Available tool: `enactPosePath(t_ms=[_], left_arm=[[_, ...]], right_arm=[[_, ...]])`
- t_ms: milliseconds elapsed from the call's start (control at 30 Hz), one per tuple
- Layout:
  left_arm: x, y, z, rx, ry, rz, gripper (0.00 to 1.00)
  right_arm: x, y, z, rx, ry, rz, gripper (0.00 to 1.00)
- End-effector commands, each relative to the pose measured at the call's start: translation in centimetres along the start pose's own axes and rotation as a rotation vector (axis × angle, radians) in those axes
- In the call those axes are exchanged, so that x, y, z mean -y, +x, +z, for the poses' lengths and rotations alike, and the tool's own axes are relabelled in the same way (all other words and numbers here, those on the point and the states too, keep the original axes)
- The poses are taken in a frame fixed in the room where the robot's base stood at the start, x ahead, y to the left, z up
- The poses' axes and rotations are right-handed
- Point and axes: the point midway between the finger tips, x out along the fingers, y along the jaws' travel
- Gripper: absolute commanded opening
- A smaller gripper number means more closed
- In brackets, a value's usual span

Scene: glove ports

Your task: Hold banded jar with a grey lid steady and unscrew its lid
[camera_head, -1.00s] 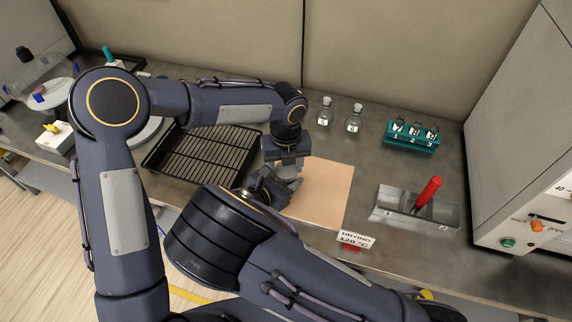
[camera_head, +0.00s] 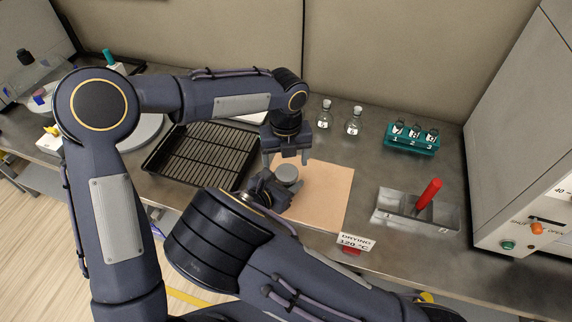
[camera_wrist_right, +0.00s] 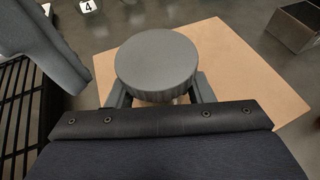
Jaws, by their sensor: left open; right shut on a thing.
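The jar's round grey lid (camera_head: 287,173) shows above the tan mat; it sits on the jar in the right wrist view (camera_wrist_right: 156,62). The jar's body is almost wholly hidden under the lid and behind my gripper, so its bands do not show. My right gripper (camera_head: 276,190) is shut on the jar from the near left side; its fingers (camera_wrist_right: 160,92) lie on both sides below the lid. My left gripper (camera_head: 287,162) points down above the lid, open and empty, its fingers apart. One left finger shows in the right wrist view (camera_wrist_right: 45,45).
A tan mat (camera_head: 325,195) lies under the jar. A black wire rack (camera_head: 203,155) stands left. Two small flasks (camera_head: 324,115), a teal rack (camera_head: 411,140) and a metal tray (camera_head: 395,217) with a red-handled tool (camera_head: 430,192) stand right. The mat's right part is clear.

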Motion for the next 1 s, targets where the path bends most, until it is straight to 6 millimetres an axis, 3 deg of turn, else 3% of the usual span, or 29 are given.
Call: enactPosePath(t_ms=[167,267,500,700,867,1000], left_arm=[[0.1,-0.7,0.0,0.000,0.018,-0.002,0.71],[0.2,-1.0,-0.1,-0.003,0.117,-0.003,0.71],[0.3,-2.8,-0.2,-0.006,0.589,-0.005,0.71],[0.2,-3.8,0.0,0.000,0.847,-0.005,0.71],[0.2,-2.8,0.0,0.000,0.897,-0.003,0.71],[0.2,-0.7,-0.1,-0.002,0.895,-0.004,0.71]], right_arm=[[-0.1,-0.1,-0.1,-0.001,0.000,0.003,0.00],[-0.1,-0.1,-0.1,-0.001,0.000,0.004,0.00],[-0.2,-0.1,-0.1,-0.002,0.000,0.005,0.00],[-0.2,-0.1,-0.1,-0.002,0.000,0.005,0.00],[-0.2,-0.2,-0.1,-0.001,0.000,0.005,0.00],[-0.2,-0.1,-0.1,-0.001,0.000,0.005,0.00]])
